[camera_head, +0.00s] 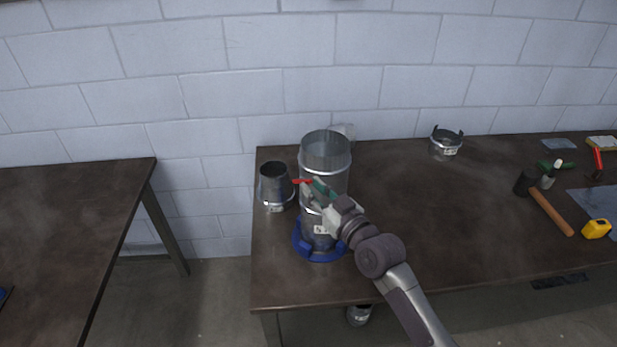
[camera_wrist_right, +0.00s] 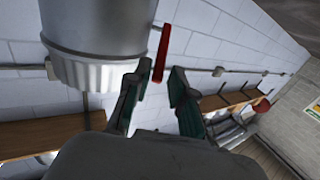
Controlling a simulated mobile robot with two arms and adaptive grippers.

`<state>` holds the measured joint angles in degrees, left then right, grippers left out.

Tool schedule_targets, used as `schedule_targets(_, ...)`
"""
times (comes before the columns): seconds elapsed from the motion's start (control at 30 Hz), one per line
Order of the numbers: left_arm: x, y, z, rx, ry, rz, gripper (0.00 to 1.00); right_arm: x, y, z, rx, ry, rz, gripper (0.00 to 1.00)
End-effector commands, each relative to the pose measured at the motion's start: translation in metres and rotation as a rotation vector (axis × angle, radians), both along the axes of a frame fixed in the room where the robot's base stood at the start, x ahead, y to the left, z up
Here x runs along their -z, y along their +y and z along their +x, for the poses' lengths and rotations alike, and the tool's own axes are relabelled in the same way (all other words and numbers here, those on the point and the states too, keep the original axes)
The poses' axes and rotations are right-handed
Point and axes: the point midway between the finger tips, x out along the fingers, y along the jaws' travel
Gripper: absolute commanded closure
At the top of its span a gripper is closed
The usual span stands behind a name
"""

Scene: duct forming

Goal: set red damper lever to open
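The round metal duct (camera_head: 325,155) stands upright in a blue ring-shaped base (camera_head: 320,256) near the left end of the workbench. The red damper lever (camera_head: 301,181) sticks out to the left at the duct's side, roughly level. In the right wrist view the red lever (camera_wrist_right: 161,52) shows beside the duct (camera_wrist_right: 95,25), its lower end between my fingertips. My right gripper (camera_head: 313,190) is in front of the duct, close to the lever. Its two fingers (camera_wrist_right: 160,72) are apart, with gaps beside the lever. My left gripper is in neither view.
A tapered metal piece (camera_head: 276,186) stands just left of the duct. A metal collar (camera_head: 446,142) sits at the back. A hammer (camera_head: 551,212), yellow tape measure (camera_head: 596,229) and other tools lie at the right. The bench (camera_head: 420,215) between is clear. Another table (camera_head: 60,215) stands left.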

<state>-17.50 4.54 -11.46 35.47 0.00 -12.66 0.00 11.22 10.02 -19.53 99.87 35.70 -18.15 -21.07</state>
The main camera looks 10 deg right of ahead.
Motion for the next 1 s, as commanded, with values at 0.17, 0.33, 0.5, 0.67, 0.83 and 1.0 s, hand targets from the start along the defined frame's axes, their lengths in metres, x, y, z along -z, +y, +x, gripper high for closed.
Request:
schedule_targets(0.17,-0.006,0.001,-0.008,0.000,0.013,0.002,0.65,-0.001,0.009,0.017,0.000,0.000,0.001,0.77)
schedule_targets(0.33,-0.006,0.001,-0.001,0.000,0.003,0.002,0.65,0.000,0.012,0.022,0.000,-0.001,0.000,0.77)
schedule_targets(0.5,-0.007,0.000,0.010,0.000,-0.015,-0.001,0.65,0.001,0.012,0.022,0.000,-0.001,0.000,0.77)
schedule_targets(0.67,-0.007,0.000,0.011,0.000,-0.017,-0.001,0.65,0.000,0.012,0.022,0.000,-0.001,0.000,0.97)
schedule_targets(0.83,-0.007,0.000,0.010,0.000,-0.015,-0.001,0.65,0.001,0.011,0.022,0.001,-0.001,0.000,1.00)
schedule_targets(1.0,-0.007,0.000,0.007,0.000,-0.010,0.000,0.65,0.001,0.011,0.022,0.001,-0.001,0.000,1.00)
